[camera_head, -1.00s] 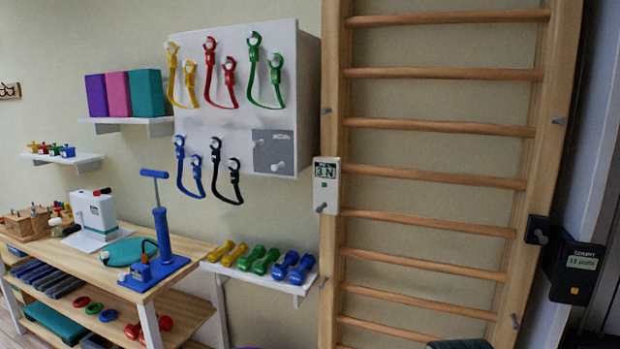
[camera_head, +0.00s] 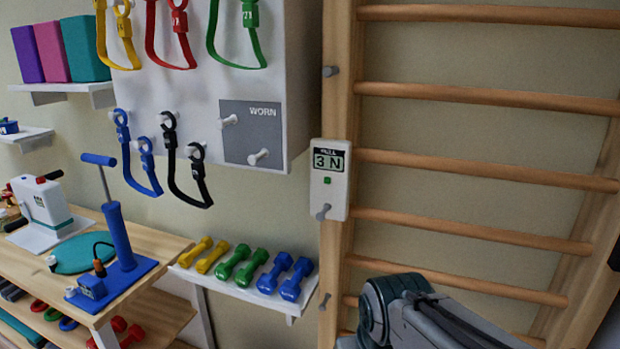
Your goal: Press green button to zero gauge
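The white gauge (camera_head: 330,193) is fixed to the left wooden upright of the wall bars. Its display reads 3 N. The small green button (camera_head: 327,181) sits just below the display, and a grey hook or peg (camera_head: 323,212) sticks out below the button. My arm shows at the bottom right, below and to the right of the gauge and apart from it. My gripper's fingers are not in view.
Wall bars (camera_head: 480,101) fill the right side. A white pegboard (camera_head: 200,80) with coloured bands juts out left of the gauge. A shelf (camera_head: 236,290) with dumbbells is below left. A bench (camera_head: 170,245) with a blue pump stands further left.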

